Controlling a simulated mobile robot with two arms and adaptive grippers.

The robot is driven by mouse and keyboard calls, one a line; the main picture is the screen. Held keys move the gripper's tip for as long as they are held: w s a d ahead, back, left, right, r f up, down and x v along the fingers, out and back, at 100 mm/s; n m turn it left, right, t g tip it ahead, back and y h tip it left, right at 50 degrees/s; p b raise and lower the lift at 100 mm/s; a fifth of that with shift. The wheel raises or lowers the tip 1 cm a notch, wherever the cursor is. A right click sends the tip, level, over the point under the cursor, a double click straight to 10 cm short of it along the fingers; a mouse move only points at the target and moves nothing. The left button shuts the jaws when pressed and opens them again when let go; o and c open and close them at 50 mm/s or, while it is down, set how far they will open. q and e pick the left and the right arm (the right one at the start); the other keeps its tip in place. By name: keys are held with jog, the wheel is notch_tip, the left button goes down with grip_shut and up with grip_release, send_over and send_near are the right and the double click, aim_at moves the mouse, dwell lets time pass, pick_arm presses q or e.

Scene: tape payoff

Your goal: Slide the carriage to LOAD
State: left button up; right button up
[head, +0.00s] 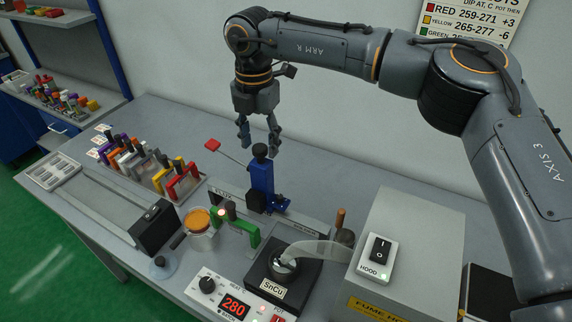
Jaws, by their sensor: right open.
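A blue upright block with a black knob on top, which looks like the carriage (261,183), stands at a long grey rail behind the solder pot. A thin lever with a red tip (213,145) sticks out to its left. My right gripper (258,143) points down over the block with its two fingers apart and nothing between them. The fingertips are close to the black knob; I cannot tell if they touch it. The lettering on the rail (222,194) is too small to read, so I cannot pick out LOAD. My left gripper is out of view.
A green bracket (246,237) stands in front of the rail, beside an amber-filled cup (198,222). The solder pot (283,268) and grey fume hood (405,250) are to the right. A rack of coloured brackets (182,188) is at left. The bench behind is clear.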

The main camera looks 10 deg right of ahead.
jog(key=shift+r+p, duration=0.95)
jog(key=shift+r, duration=1.25)
jog(key=shift+f, duration=0.1)
